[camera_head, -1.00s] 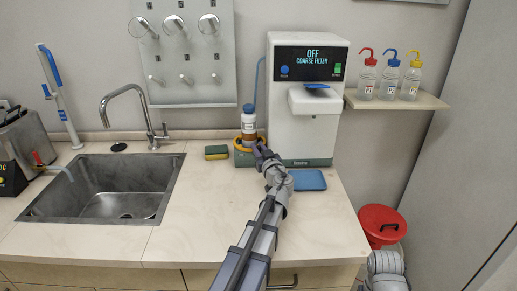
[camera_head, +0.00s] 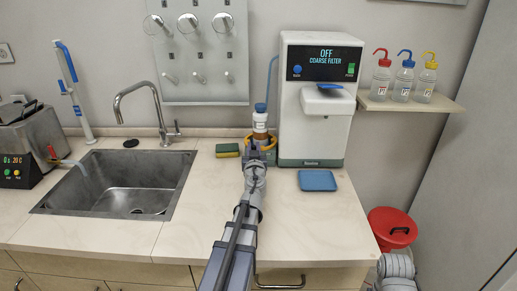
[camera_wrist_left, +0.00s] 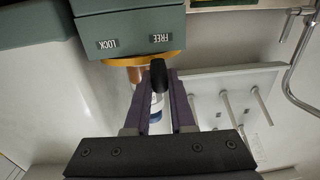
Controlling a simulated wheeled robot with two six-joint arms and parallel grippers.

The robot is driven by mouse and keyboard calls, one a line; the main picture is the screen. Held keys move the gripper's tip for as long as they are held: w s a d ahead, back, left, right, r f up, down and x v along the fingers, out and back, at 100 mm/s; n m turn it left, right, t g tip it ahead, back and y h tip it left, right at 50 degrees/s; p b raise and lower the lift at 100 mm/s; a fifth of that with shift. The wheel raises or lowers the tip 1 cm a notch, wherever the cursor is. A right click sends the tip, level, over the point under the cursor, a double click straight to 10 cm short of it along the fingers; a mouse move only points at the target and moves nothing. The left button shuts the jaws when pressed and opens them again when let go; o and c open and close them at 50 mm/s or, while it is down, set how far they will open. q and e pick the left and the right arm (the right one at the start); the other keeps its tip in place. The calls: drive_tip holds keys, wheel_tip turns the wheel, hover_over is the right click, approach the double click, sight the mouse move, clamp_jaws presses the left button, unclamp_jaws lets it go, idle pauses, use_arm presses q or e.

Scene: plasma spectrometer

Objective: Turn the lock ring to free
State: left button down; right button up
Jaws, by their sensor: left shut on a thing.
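The orange lock ring (camera_head: 270,145) sits around the foot of a brown bottle with a blue cap (camera_head: 260,122), to the left of the spectrometer. In the left wrist view the orange ring (camera_wrist_left: 118,62) shows under a green block with the labels LOCK (camera_wrist_left: 107,44) and FREE (camera_wrist_left: 160,38). My left gripper (camera_head: 252,155) is at the front left of the ring. Its purple fingers are shut on the ring's black handle (camera_wrist_left: 159,76), which lines up with the FREE label. The gripper hides part of the ring in the head view. My right gripper is out of view.
The white spectrometer (camera_head: 314,130) stands close on the right, its display reading OFF, COARSE FILTER. A blue tray (camera_head: 317,181) lies in front of it. A sponge (camera_head: 227,150) and the sink (camera_head: 118,183) are on the left. The counter front is mostly clear.

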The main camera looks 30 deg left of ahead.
use_arm(q)
drive_tip(key=shift+s+a, duration=0.1)
drive_tip(key=shift+a, duration=0.4)
drive_tip(key=c, duration=0.8)
unclamp_jaws()
drive_tip(key=v, duration=0.8)
